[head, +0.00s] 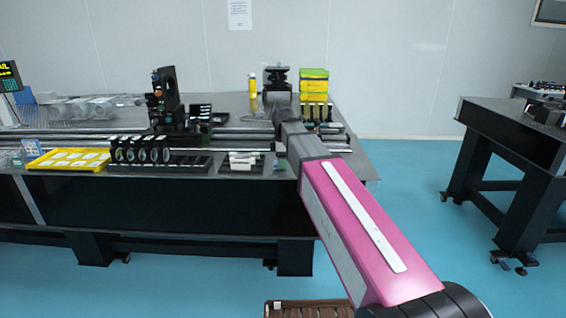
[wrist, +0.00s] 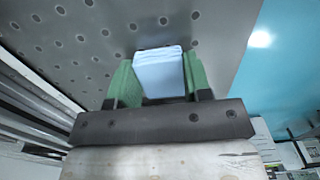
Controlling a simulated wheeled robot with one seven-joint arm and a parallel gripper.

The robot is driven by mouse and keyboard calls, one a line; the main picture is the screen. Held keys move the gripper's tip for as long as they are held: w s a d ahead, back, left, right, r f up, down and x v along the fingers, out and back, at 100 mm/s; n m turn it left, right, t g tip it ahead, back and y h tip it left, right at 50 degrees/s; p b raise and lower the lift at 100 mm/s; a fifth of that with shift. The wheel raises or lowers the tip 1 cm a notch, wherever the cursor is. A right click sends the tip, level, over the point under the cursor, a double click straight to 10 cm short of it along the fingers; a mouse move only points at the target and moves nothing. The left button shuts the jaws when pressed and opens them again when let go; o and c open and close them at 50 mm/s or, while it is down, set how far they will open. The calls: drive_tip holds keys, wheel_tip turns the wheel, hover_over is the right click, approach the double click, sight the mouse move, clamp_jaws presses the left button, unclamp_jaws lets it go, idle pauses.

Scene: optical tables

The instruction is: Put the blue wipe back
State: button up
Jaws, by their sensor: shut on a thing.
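The blue wipe (wrist: 162,76) shows in the wrist view as a pale blue folded block with layered edges. My gripper (wrist: 157,68) is shut on it, with one green finger pad on each side. The perforated table top (wrist: 60,45) shows beyond the wipe; I cannot tell whether the wipe touches it. In the head view my arm reaches over the optical table (head: 225,103) toward its back right part. The fingers and the wipe cannot be made out there.
Yellow-green stacked boxes (head: 314,82) stand right of my wrist, and a yellow bottle (head: 252,84) stands left. A black optic mount (head: 165,97), a yellow tray (head: 68,159) and a row of lens holders (head: 140,150) lie farther left. Long rails cross the table.

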drive_tip(key=shift+f, duration=0.15)
drive_tip(key=o, duration=0.9)
wheel_tip(320, 180, up, 12)
idle(0.3)
drive_tip(key=shift+s, duration=0.1)
